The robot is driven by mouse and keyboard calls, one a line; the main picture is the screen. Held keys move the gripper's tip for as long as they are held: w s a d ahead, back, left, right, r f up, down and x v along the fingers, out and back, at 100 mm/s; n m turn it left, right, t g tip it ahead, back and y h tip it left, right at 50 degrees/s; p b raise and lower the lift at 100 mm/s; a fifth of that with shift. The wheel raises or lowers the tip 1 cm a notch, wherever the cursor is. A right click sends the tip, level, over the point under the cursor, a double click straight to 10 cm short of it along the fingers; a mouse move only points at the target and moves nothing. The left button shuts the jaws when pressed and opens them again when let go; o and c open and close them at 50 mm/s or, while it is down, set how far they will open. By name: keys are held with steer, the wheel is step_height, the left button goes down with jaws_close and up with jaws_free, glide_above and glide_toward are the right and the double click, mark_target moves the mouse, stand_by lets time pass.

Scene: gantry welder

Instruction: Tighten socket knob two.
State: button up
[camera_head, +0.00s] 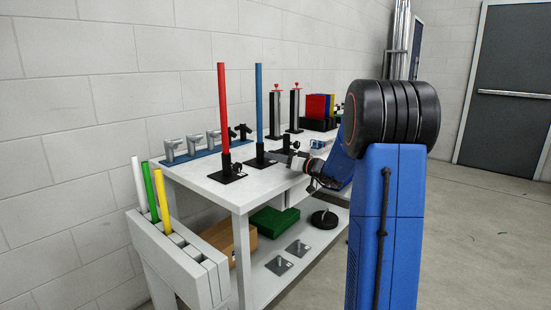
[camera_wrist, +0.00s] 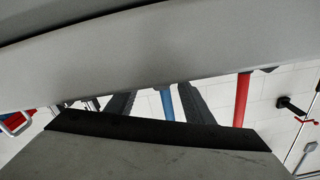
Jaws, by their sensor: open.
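Two black sockets stand on the white bench. The front one (camera_head: 230,172) holds an upright red pole (camera_head: 223,105) and has a dark side knob (camera_head: 237,168). The one behind (camera_head: 260,157) holds an upright blue pole (camera_head: 259,98). No readable number tells which is socket two. My gripper (camera_head: 279,156) is just right of the blue pole's socket, pointing left towards it, and its jaws are apart. In the wrist view, dark fingers (camera_wrist: 157,105) flank the blue pole (camera_wrist: 167,104); the red pole (camera_wrist: 241,100) is right of them. I cannot tell if they touch the knob.
Grey clamps on a blue base (camera_head: 195,152) lie along the wall. Black posts with red tops (camera_head: 274,112) and coloured binders (camera_head: 318,106) stand farther back. A rack (camera_head: 178,255) of white, green and yellow poles is at front left. Open floor is at right.

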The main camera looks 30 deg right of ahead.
steer(key=v, duration=1.6)
steer(key=shift+s, duration=0.3)
steer(key=w+a+n, duration=0.2)
steer(key=w, duration=0.4)
steer(key=w+a+n, duration=0.2)
steer(key=w, duration=0.4)
steer(key=w+a+n, duration=0.2)
steer(key=w, duration=0.4)
steer(key=shift+w+a, duration=0.1)
steer(key=shift+a, duration=0.1)
steer(key=c, duration=1.1)
steer(key=shift+o, duration=0.2)
